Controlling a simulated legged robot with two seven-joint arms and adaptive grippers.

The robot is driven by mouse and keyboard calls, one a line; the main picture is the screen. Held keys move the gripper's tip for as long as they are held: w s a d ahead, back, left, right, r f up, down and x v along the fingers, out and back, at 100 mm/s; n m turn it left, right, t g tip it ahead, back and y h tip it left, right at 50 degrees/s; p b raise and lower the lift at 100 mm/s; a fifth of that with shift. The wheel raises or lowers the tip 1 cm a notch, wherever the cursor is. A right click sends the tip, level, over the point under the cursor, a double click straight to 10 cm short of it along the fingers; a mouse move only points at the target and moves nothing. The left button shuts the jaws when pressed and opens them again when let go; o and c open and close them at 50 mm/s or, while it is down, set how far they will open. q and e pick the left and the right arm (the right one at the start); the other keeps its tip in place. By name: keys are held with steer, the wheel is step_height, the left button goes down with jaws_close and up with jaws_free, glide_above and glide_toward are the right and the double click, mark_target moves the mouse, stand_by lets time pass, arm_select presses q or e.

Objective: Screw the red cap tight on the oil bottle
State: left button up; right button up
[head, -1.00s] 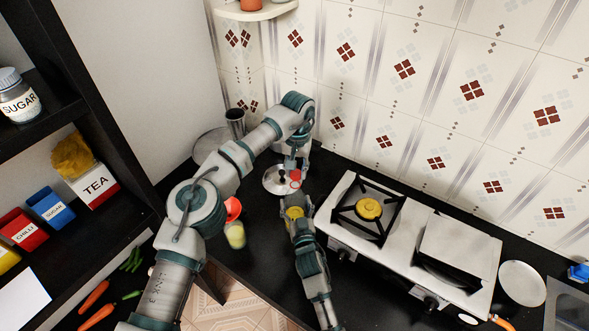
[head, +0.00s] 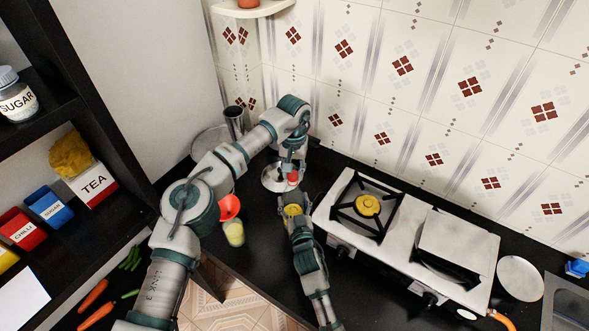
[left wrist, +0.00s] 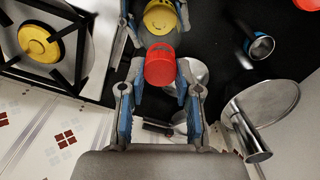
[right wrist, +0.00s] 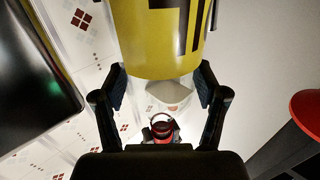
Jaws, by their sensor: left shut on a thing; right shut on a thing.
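The oil bottle, with a yellow body (head: 292,210), is in my right gripper (head: 294,203), low in the middle of the head view. Its yellow side (right wrist: 165,45) fills the top of the right wrist view between the fingers. The red cap (head: 292,177) is just above the bottle in the head view. It also shows in the left wrist view (left wrist: 160,66), between the fingers of my left gripper (left wrist: 159,78), which is shut on it. The cap lies close to the yellow bottle (left wrist: 161,17). Whether its thread is seated is hidden.
A stove (head: 342,216) with a burner stands to the right. A shiny lid (head: 272,177) lies on the counter behind the grippers. A metal cup (head: 234,122) stands behind.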

arm_select(q)
steer(key=shift+a, duration=1.05)
steer(key=shift+d+f, duration=0.3)
steer(key=shift+d, duration=0.2)
steer(key=shift+d+f, duration=0.25)
steer(key=shift+d, duration=0.2)
steer(key=shift+a, duration=0.35)
steer(key=m, duration=0.1)
steer(key=a+m, duration=0.1)
steer(key=m, duration=0.1)
steer(key=shift+w, duration=0.1)
steer(key=shift+d, duration=0.2)
steer(key=o, duration=0.7)
steer(key=shift+d, duration=0.5)
steer(key=shift+a, duration=0.1)
